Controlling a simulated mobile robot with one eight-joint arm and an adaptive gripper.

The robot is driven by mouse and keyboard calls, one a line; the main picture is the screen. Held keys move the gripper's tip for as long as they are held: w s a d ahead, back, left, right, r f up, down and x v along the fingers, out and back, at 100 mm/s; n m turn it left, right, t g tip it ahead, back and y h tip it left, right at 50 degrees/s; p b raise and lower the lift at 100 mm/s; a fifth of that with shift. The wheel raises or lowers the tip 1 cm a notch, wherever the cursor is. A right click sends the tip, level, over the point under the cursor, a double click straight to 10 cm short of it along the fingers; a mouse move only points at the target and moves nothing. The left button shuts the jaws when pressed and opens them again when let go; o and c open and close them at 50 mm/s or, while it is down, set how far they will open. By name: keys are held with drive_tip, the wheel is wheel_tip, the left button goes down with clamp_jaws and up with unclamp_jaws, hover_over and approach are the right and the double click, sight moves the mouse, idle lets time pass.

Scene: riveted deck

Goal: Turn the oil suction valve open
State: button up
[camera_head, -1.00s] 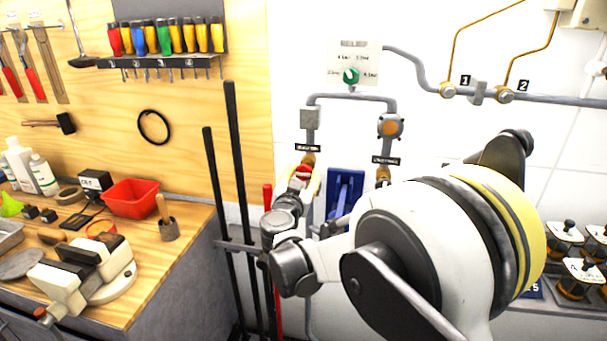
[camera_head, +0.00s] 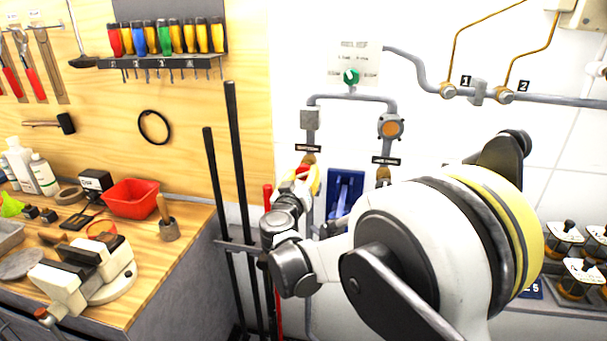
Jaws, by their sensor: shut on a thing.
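A valve with a brass body (camera_head: 309,158) and a red handle (camera_head: 303,170) sits on the left vertical pipe, under a small black label (camera_head: 308,148) too small to read surely. My gripper (camera_head: 304,177), with yellow on its fingers, is shut on the red handle. The fingers and wrist cover most of the handle, so its exact angle is hard to tell. A second brass valve body (camera_head: 383,174) on the right pipe, under another black label (camera_head: 386,161), is partly hidden behind my arm.
A green knob (camera_head: 351,76) sits on a panel above the pipes. A blue holder (camera_head: 346,190) is mounted between the two pipes. Black bars (camera_head: 236,150) and a red bar stand left of my gripper. A cluttered wooden bench (camera_head: 190,244) fills the left.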

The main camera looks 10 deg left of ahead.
drive_tip(key=n, duration=1.2)
drive_tip(key=shift+n, duration=0.3)
idle(0.4)
drive_tip(key=o, duration=1.2)
drive_tip(key=shift+a, duration=0.1)
drive_tip(key=shift+f, duration=0.1)
drive_tip(key=s, duration=1.2)
drive_tip(key=shift+a, duration=0.15)
